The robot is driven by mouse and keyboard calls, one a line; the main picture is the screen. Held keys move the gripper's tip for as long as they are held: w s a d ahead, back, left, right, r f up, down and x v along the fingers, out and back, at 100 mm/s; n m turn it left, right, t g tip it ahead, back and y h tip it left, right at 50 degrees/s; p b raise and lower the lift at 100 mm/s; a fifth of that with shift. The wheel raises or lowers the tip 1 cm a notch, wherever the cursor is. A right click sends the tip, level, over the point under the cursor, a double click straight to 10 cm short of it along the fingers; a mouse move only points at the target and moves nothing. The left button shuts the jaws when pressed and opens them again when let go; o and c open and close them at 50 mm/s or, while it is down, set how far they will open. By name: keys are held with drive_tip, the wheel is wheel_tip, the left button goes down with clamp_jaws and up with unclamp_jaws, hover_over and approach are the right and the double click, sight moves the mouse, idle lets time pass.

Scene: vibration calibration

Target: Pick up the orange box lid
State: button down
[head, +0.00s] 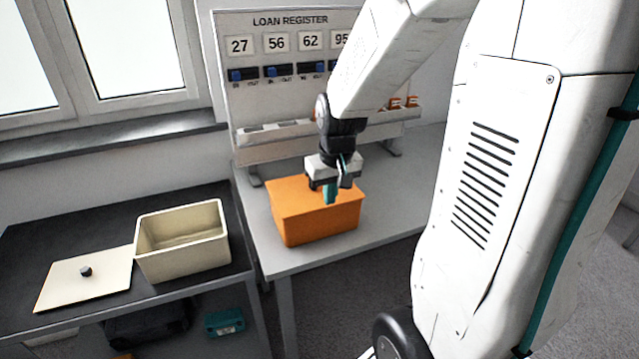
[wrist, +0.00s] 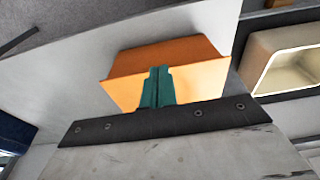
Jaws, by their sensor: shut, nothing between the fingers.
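An orange box (head: 312,222) with its orange lid (head: 292,198) on top stands on the light grey table. My gripper (head: 330,195) is over the lid, pointing down, with its teal fingers together and nothing between them. In the wrist view the shut teal fingers (wrist: 156,86) overlap the orange lid (wrist: 195,77). The lid's knob is not visible; the gripper may hide it. I cannot tell whether the fingertips touch the lid.
A cream open box (head: 180,258) and its cream lid with a dark knob (head: 95,277) are on the dark table at left. The loan register board (head: 240,100) stands behind the orange box. Bare grey tabletop (head: 395,190) lies right of the orange box.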

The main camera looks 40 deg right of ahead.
hover_over(293, 196)
drive_tip(key=s+d, duration=0.1)
drive_tip(key=d, duration=0.4)
drive_tip(key=shift+s+d+f, duration=0.15)
drive_tip(key=shift+f, duration=0.3)
drive_tip(key=shift+s+f, duration=0.1)
drive_tip(key=shift+f, duration=0.25)
drive_tip(key=shift+f, duration=0.1)
